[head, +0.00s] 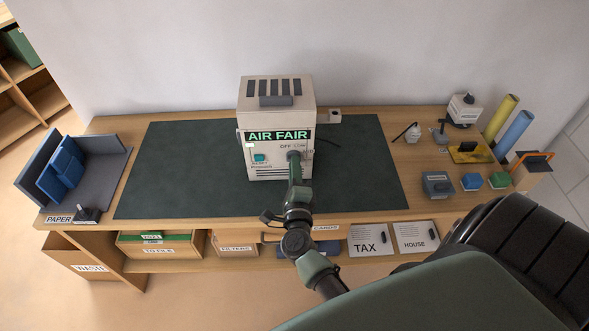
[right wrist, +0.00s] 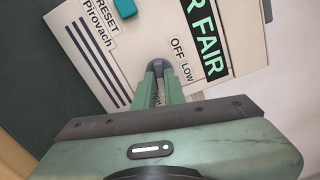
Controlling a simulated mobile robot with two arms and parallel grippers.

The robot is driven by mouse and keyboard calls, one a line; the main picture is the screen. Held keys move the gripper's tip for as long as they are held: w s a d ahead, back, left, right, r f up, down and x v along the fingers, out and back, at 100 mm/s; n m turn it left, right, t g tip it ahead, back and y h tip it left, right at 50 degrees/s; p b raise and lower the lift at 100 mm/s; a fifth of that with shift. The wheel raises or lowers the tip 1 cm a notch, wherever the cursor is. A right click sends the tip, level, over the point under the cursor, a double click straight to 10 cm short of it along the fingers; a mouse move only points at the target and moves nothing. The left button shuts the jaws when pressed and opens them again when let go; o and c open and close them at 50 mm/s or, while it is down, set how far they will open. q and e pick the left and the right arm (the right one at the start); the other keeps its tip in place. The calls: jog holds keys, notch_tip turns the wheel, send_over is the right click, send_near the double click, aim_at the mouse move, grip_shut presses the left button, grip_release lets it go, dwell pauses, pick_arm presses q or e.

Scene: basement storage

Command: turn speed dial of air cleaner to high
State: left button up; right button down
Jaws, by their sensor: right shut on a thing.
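The air cleaner (head: 258,170) is a cream box with a slotted top and a green-on-black AIR FAIR label, standing on the dark mat. Its dark speed dial (head: 293,154) is at the right of the front face, beside the printed OFF and LOW marks. My right gripper (head: 296,163) reaches the front face and is shut on the dial. In the right wrist view, the gripper (right wrist: 159,77) has its green fingers at both sides of the dial (right wrist: 157,65). The fingers hide part of it, and I cannot tell where it points. My left gripper is not in view.
The dark mat (head: 180,170) around the air cleaner is clear. A teal reset button (head: 259,158) sits left on its front. A blue-grey paper rack (head: 95,175) stands at the left. Small blocks, a lamp and rolled tubes (head: 500,116) crowd the right end.

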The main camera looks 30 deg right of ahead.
jog(key=shift+s+f+m, duration=0.1)
jog(key=shift+m, duration=0.2)
jog(key=c, duration=1.5)
grip_release()
jog(key=shift+d, duration=0.1)
jog(key=v, duration=0.7)
jog(key=shift+s, duration=0.35)
